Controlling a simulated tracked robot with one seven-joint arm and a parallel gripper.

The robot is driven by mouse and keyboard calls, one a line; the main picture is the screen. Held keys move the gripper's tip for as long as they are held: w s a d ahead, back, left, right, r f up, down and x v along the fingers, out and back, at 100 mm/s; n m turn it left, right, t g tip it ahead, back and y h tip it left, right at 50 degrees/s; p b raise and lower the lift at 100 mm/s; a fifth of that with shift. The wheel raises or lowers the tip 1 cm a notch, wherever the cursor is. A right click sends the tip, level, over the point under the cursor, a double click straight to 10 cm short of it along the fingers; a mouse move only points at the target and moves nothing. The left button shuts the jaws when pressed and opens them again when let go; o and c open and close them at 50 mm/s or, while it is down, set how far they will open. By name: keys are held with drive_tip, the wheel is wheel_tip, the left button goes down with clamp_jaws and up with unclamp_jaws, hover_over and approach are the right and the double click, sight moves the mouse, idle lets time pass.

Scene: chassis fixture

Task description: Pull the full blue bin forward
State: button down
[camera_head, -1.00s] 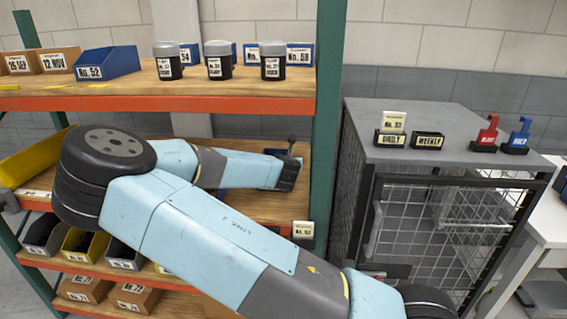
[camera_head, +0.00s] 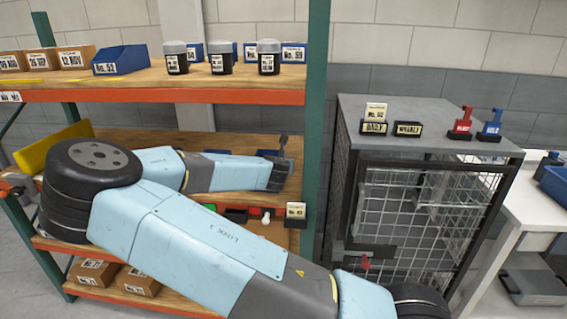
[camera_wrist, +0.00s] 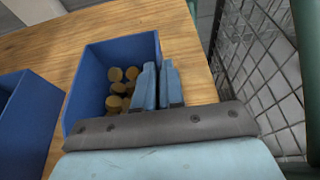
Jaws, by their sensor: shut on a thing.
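A blue bin (camera_wrist: 92,62) sits on a wooden shelf in the wrist view. It holds several round brown pieces (camera_wrist: 118,88). My gripper (camera_wrist: 159,70) is at the bin's right side. Its two light-blue fingers are close together and appear to straddle the right wall, one inside and one outside. The bin's near end is hidden behind the gripper body. In the head view my gripper (camera_head: 279,172) is over the middle shelf, and only a little blue shows behind it.
A second blue bin (camera_wrist: 22,115) stands close on the left. A wire-mesh cabinet (camera_head: 425,215) is to the right, beyond the green shelf post (camera_head: 316,120). The orange-edged upper shelf (camera_head: 170,97) carries bins and black canisters above my arm.

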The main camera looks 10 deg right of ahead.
drive_tip(key=shift+s+a+f, duration=0.15)
drive_tip(key=shift+s+a, duration=0.1)
drive_tip(key=c, duration=1.2)
unclamp_jaws()
drive_tip(key=shift+d, duration=0.1)
drive_tip(key=shift+o, duration=0.2)
drive_tip(key=shift+s, duration=0.15)
drive_tip(key=v, duration=1.3)
drive_tip(key=shift+s, duration=0.2)
